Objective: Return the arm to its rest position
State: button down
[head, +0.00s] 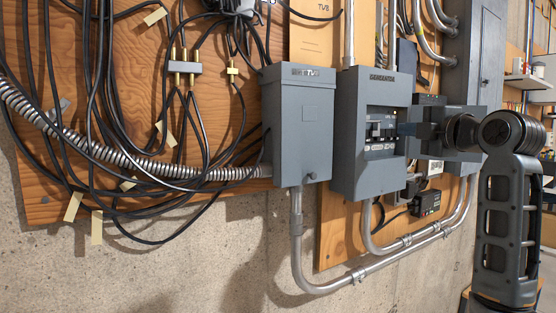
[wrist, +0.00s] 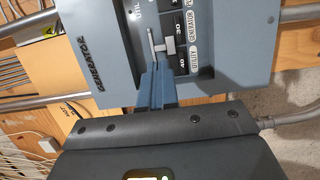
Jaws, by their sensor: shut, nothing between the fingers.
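My arm reaches in from the right in the head view. My gripper (head: 404,130) is in front of the right side of the grey generator panel (head: 352,165), close to its breaker opening. In the wrist view, my gripper (wrist: 158,72) has its blue-grey fingers together with nothing between them. The fingertips are near a light metal slide (wrist: 167,48) beside the black breakers (wrist: 182,28), which carry white labels. I cannot tell whether the fingertips touch the slide. The breakers also show in the head view (head: 377,132).
A closed grey box (head: 303,130) stands left of the generator panel. Loose black cables (head: 110,110) and a flexible conduit (head: 150,165) hang on the plywood at left. Metal conduits (head: 380,268) run below the panel. A tall grey cabinet (head: 478,65) is behind my arm.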

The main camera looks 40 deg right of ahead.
jog(key=w+a+f+m+y, duration=0.1)
jog(key=w+a+f+m, duration=0.3)
jog(key=f, duration=0.5)
jog(key=w+a+f+m, duration=0.2)
jog(key=a+f, duration=0.5)
jog(key=f, duration=0.3)
jog(key=s+a+f+m+y, duration=0.2)
jog(key=s+a+f+m, duration=0.1)
jog(key=a+f, duration=0.95)
jog(key=s+a+f+m+y, duration=0.25)
jog(key=s+a+f, duration=0.55)
jog(key=s+a, duration=0.5)
jog(key=s+a+y, duration=0.1)
jog(key=s+a, duration=0.2)
jog(key=s, duration=0.4)
jog(key=s+a+r+g+y, duration=0.1)
jog(key=s+a, duration=0.3)
jog(key=s, duration=0.4)
jog(key=shift+a+m+y, duration=0.3)
jog(key=shift+m+y, duration=0.15)
jog(key=shift+r, duration=0.1)
